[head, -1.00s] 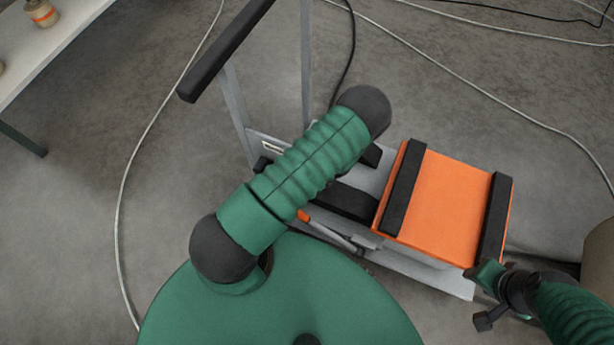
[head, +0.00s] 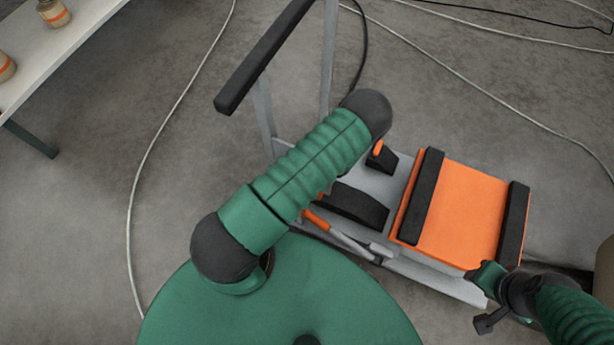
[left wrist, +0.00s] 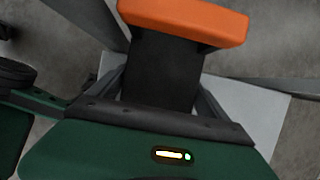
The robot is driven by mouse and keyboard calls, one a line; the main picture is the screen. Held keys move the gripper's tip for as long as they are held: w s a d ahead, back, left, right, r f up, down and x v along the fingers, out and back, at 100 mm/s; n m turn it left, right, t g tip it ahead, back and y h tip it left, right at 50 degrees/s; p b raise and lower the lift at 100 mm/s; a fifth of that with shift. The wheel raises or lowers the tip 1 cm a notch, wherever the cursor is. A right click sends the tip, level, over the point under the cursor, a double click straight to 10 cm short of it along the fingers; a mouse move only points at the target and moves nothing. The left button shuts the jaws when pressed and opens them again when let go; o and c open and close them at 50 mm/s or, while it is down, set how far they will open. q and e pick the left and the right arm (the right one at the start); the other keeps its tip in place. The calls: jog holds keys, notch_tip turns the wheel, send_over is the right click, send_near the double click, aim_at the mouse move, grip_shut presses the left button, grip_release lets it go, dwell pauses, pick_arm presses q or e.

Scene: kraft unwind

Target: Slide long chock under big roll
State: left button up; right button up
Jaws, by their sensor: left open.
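A black chock with an orange top (left wrist: 185,20) shows in the left wrist view. Its dark body stands between the fingers of my left gripper (left wrist: 165,85), which is open; I cannot tell whether they touch it. In the head view my left arm hides that gripper. A small black chock with an orange part (head: 383,160) and a longer black curved piece (head: 350,204) sit on a grey cart (head: 435,283). I cannot tell which one the wrist view shows. A tan rounded surface (head: 605,280), perhaps the big roll, is cut by the right edge. My right gripper (head: 487,297) is beside the cart's corner; its jaws are unclear.
An orange block with black strips (head: 463,212) covers the cart's right part. The cart has an upright frame with a black handle bar (head: 265,52). A white table (head: 75,40) with small rolls stands upper left. Cables cross the otherwise clear grey floor.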

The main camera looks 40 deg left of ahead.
pick_arm(q)
jog(key=shift+o, duration=0.9)
jog(key=shift+r, duration=0.15)
jog(key=shift+w+d+r, duration=0.15)
jog(key=shift+r, duration=0.2)
jog(key=p+v, duration=0.6)
jog(key=v, duration=0.9)
jog(key=shift+r, duration=0.35)
jog(key=shift+d, duration=0.25)
